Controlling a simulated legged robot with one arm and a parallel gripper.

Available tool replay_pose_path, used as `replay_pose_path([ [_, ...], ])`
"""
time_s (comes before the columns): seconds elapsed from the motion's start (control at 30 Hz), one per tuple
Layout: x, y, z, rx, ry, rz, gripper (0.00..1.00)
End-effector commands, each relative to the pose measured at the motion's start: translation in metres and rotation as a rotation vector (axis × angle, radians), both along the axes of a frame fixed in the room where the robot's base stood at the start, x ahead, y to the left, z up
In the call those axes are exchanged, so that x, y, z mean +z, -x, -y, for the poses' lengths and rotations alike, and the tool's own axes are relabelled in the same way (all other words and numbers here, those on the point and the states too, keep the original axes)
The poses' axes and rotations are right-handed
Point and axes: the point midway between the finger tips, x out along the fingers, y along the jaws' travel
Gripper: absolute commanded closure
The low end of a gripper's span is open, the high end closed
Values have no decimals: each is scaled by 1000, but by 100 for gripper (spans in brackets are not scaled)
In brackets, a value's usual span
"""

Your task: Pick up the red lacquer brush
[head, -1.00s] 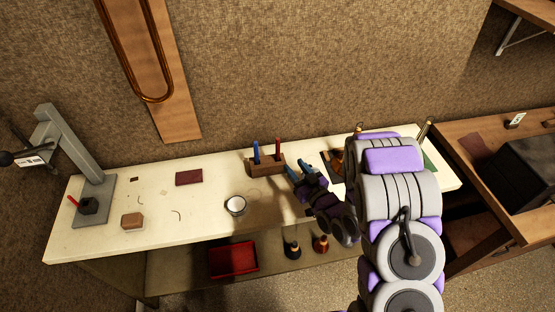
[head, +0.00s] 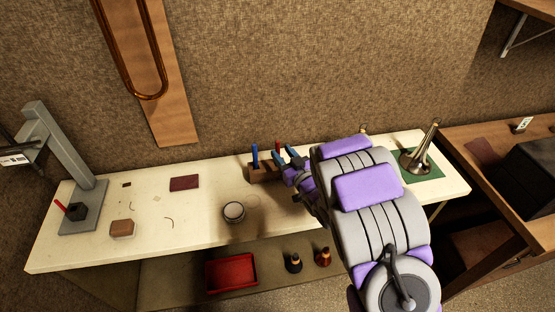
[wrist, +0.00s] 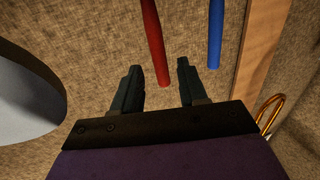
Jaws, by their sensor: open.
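The red lacquer brush (head: 277,147) stands upright in a small wooden holder (head: 260,174) on the white bench, right of a blue-handled brush (head: 255,155). My gripper (head: 287,160) is open and empty, just right of the red brush. In the wrist view, the red handle (wrist: 155,40) comes down from the top edge, and its end lies between the two open fingers (wrist: 158,82). Contact with the fingers cannot be told. The blue handle (wrist: 215,35) is to the right, outside the fingers. The holder is out of the wrist view.
A grey press (head: 75,170) stands at the far left. A metal cone (head: 422,150) stands at the right on a green mat. My arm covers the bench's right-middle part.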

Motion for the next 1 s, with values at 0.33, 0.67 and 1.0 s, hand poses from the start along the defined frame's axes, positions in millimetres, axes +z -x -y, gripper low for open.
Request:
replay_pose_path([
  [0.33, 2, -30, -22, 2, 0, 2, 58],
  [0.67, 2, -29, -21, 1, 0, 2, 73],
  [1.0, 2, -29, -21, 1, 0, 2, 100],
])
